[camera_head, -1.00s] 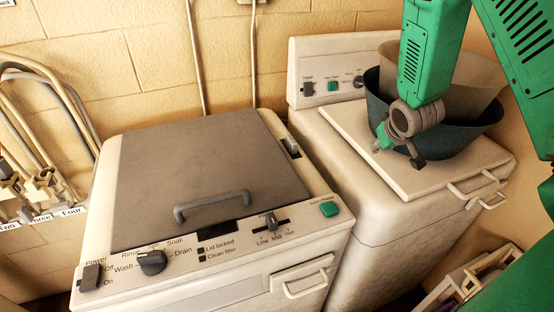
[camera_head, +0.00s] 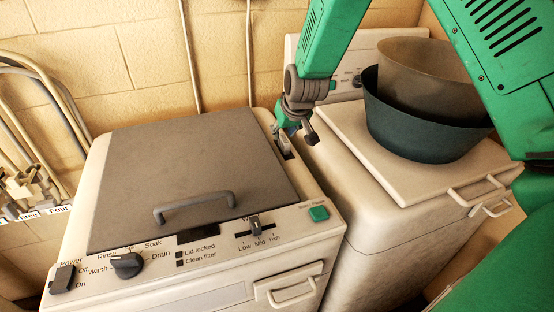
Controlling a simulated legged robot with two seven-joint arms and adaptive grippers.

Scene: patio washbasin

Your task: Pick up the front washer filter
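The washer (camera_head: 75,230) stands at the left, with its grey lid (camera_head: 190,165) shut. A small grey filter piece (camera_head: 285,144) sits at a dark slot in the washer top, right of the lid near the back corner. My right gripper (camera_head: 296,136) is over this slot, pointing down. One dark fingertip stands out to the right, apart from the filter, and the fingers look spread. The gripper partly hides the filter, and I cannot tell whether it touches it. My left gripper is out of view.
A second white machine (camera_head: 350,200) stands close on the right, bearing a dark tub (camera_head: 425,125) with a brown tub (camera_head: 420,68) inside. The washer's control panel (camera_head: 215,255) faces front. Hoses and taps (camera_head: 30,185) are on the left wall.

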